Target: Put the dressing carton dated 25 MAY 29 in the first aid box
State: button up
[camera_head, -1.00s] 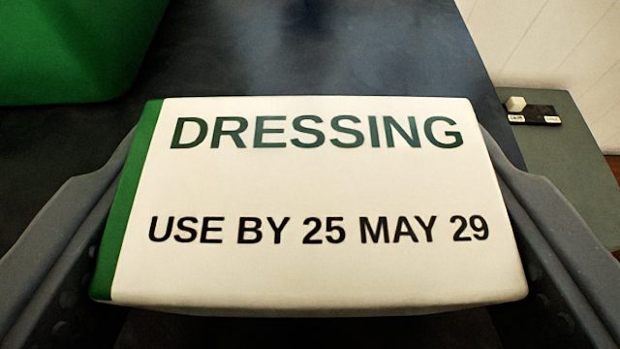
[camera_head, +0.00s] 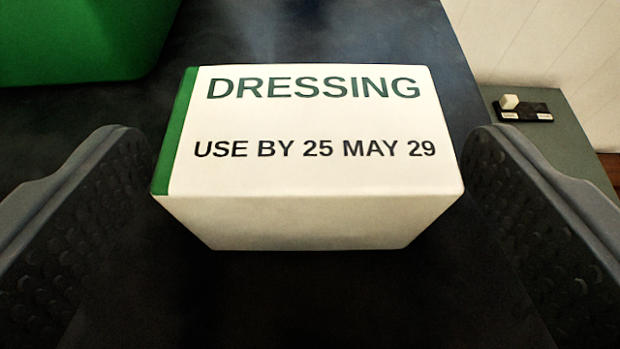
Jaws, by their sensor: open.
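The dressing carton (camera_head: 315,180) is white with a green stripe down its left edge. Its top reads "DRESSING" and "USE BY 25 MAY 29". It rests upright on a dark tabletop, in the middle of the view. My gripper (camera_head: 309,170) is open, with one finger on each side of the carton and a gap between each finger and the carton. The carton sits a little ahead of the fingers, and its near face shows. A green container (camera_head: 85,40) stands at the upper left, cut off by the frame; I cannot tell whether it is the first aid box.
The dark table (camera_head: 310,300) is bare in front of the carton and behind it. Beyond its right edge is a lower grey-green surface (camera_head: 575,150) with a small black item (camera_head: 525,113) and a white block (camera_head: 509,101). A pale panelled wall stands behind.

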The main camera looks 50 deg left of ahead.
jog(key=p+v, duration=0.2)
jog(key=v, duration=0.9)
jog(key=shift+s+d, duration=0.1)
